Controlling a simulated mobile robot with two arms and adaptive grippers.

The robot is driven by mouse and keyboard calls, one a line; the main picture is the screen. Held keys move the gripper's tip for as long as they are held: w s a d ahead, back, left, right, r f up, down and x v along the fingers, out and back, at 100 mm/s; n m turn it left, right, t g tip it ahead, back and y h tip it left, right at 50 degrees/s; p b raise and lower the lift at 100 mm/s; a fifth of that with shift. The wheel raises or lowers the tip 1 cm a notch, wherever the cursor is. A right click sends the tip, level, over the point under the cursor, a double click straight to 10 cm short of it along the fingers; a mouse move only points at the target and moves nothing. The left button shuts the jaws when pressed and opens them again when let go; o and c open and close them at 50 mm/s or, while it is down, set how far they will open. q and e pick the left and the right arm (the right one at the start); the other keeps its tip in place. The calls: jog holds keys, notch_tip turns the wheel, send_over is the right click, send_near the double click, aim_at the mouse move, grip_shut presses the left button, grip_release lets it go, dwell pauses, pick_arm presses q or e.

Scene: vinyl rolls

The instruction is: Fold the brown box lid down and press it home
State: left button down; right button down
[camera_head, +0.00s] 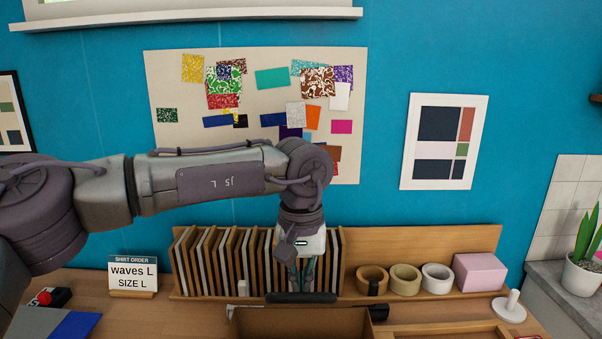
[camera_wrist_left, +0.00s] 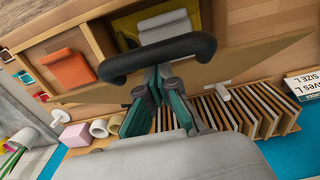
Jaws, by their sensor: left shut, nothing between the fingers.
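The brown box (camera_head: 300,322) shows at the bottom middle of the head view, cut off by the frame edge. In the left wrist view a thin tan panel (camera_wrist_left: 245,58), which looks like its lid, runs slanting across beside the opening. A grey and yellow-green item (camera_wrist_left: 165,22) lies inside. My left gripper (camera_head: 303,284) points down at the box's far edge. Its teal fingers (camera_wrist_left: 160,78) are shut and empty. A black curved bar (camera_wrist_left: 157,58) lies across just beyond the fingertips; I cannot tell whether they touch it. My right gripper is not in view.
A wooden rack of thin boards (camera_head: 215,262) stands right behind the box. Tape rolls (camera_head: 405,279), a pink block (camera_head: 480,272) and a white spindle (camera_head: 509,307) are to the right. An order sign (camera_head: 134,273) and a red button (camera_head: 45,297) are left.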

pick_arm(q)
jog(key=shift+s+f+b, duration=0.85)
jog(key=shift+s+b, duration=0.05)
jog(key=shift+b, duration=0.15)
jog(key=s+f+b, duration=0.5)
jog(key=f+b, duration=0.2)
jog(key=shift+s+b, duration=0.3)
jog(key=shift+s, duration=0.05)
dwell(0.7)
jog(key=s+f+b, duration=0.3)
jog(key=f+b, duration=0.4)
jog(key=f, duration=0.1)
jog(key=shift+s+f+b, duration=0.15)
jog(key=shift+f+b, duration=0.1)
jog(key=shift+b, duration=0.05)
dwell(0.8)
dwell(0.3)
